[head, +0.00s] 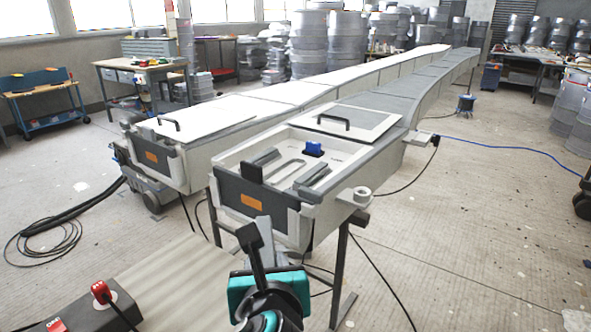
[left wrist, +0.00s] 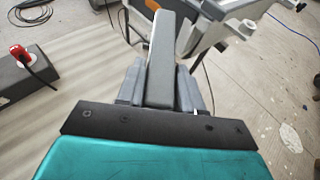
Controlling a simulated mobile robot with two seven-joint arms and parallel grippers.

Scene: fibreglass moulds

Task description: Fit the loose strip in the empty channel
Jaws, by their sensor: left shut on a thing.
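My left gripper (head: 256,240) is low in front of the near mould's end, outside the mould. It is shut on a loose grey strip (head: 268,238), largely hidden by the dark finger. In the left wrist view the gripper (left wrist: 163,30) points away, and grey edges of the strip (left wrist: 189,90) show on both sides of the near finger. The near mould (head: 318,226) has a shallow recess at its end. Grey strips lie along its left (head: 264,157) and right (head: 322,181) sides, with an oval slot (head: 287,175) between. I cannot tell which groove is empty. My right gripper is out of view.
A second long mould (head: 190,168) stands close on the left. The floor on the right is mostly free.

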